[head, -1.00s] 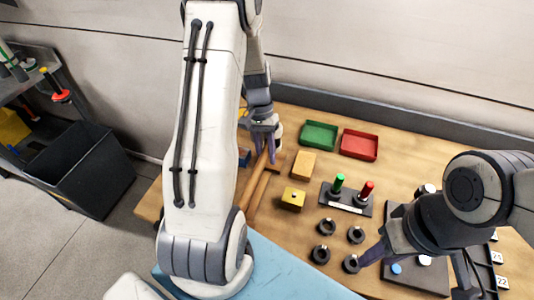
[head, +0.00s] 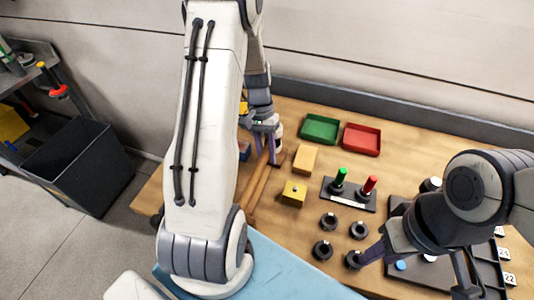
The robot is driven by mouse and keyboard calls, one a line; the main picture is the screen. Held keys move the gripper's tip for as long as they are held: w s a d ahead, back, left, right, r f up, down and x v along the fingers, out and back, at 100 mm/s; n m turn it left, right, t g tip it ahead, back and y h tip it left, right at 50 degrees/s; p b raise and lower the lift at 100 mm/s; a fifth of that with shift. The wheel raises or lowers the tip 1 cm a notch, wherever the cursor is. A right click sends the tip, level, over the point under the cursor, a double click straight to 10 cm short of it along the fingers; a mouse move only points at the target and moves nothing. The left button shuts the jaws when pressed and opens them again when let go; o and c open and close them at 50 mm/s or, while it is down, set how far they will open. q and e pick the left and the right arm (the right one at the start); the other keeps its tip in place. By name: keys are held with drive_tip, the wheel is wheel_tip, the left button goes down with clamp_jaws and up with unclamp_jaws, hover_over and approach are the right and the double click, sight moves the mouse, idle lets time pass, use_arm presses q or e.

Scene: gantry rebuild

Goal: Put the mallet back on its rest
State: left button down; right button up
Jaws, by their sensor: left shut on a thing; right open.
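My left gripper (head: 266,150) points down at the back left of the wooden table, its purple fingers shut on the wooden mallet (head: 260,172). The mallet's handle runs from the fingers toward the front of the table; part of it is hidden by my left arm. Long wooden pieces lie close together here, and I cannot tell clearly which part is the rest or whether the mallet touches it.
Behind are a green tray (head: 320,129) and a red tray (head: 362,139). A dark stand (head: 348,197) with green and red pegs and several black rings fill the middle.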

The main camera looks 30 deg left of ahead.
use_arm(q)
drive_tip(key=shift+f+b, duration=0.5)
drive_tip(key=shift+f, duration=0.45)
drive_tip(key=c, duration=0.5)
unclamp_jaws()
drive_tip(key=shift+c, duration=0.2)
drive_tip(key=b+v, duration=0.1)
drive_tip(key=v, duration=0.9)
drive_tip(key=shift+r, duration=0.2)
drive_tip(key=shift+w+a, duration=0.1)
